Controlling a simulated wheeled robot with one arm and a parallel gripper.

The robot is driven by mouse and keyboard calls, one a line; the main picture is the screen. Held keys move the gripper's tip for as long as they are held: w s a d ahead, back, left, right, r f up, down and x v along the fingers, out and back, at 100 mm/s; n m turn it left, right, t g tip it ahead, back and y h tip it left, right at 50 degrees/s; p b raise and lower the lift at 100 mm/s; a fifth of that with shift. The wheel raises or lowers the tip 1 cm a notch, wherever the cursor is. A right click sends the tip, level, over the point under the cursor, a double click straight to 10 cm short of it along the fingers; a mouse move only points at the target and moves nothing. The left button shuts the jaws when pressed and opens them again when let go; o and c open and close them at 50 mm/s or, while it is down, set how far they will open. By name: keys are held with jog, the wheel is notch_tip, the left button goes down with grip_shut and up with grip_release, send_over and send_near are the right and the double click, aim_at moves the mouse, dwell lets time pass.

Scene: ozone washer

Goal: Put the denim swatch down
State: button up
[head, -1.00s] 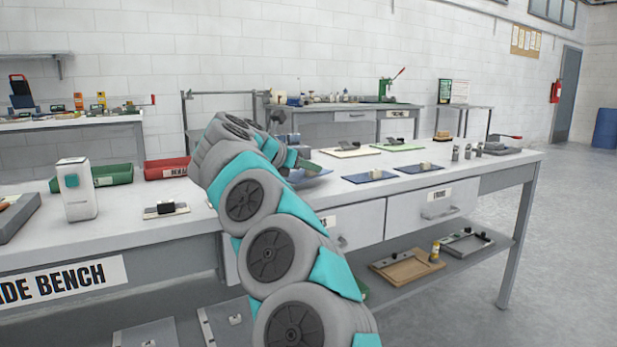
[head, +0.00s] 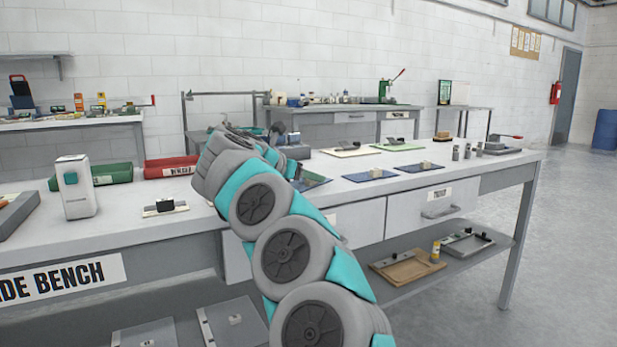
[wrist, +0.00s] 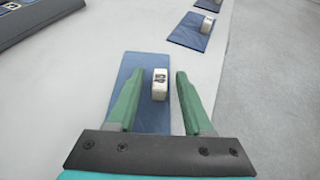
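A blue denim swatch (wrist: 132,72) with a small pale block (wrist: 160,84) on it lies on the white bench top in the wrist view. The block has dark marks on its top. My gripper (wrist: 160,72) has two green fingers spread apart, one on each side of the block, with visible gaps. In the head view, part of this swatch (head: 314,182) shows just right of my arm. My arm hides most of the gripper there.
Two more blue swatches, (head: 370,175) and (head: 410,169), lie to the right with pale blocks on them. A red bin (head: 168,170), a green bin (head: 112,174) and a white device (head: 76,188) stand left. Bare bench top lies in front of the swatches.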

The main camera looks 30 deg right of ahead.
jog(key=shift+r, duration=0.2)
jog(key=v, duration=1.2)
jog(key=shift+f, duration=0.1)
